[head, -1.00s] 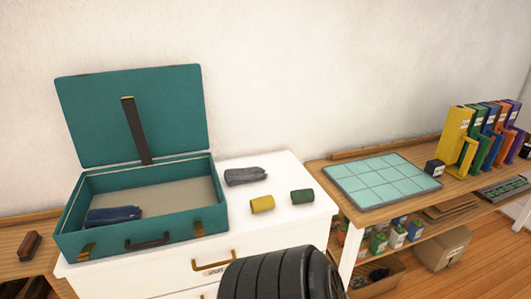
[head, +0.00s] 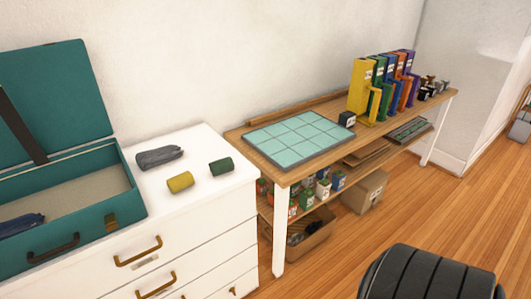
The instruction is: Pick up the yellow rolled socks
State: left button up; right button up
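The yellow rolled socks (head: 180,182) lie on the white dresser top (head: 205,203), right of the open teal suitcase (head: 128,205). A dark green roll (head: 221,167) lies to their right, apart from them. A grey rolled item (head: 160,157) lies behind them. A dark blue rolled item (head: 20,224) lies inside the suitcase at the left edge of the view. Neither of my grippers shows in the head view.
A wooden table (head: 262,156) beside the dresser bears a teal grid mat (head: 299,139), a small black box (head: 347,119) and several coloured binders (head: 360,90). Its lower shelf holds boxes and small containers. A black ribbed part, probably mine, shows bottom right. Wooden floor (head: 430,205) is open at right.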

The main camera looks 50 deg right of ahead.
aim_at(184, 180)
jog(key=i+z, duration=0.2)
jog(key=z, duration=0.2)
jog(key=i+j+z, duration=0.1)
jog(key=z, duration=0.3)
jog(key=i+j+z, duration=0.2)
jog(key=z, duration=0.15)
jog(key=i+j+z, duration=0.25)
jog(key=z, duration=0.15)
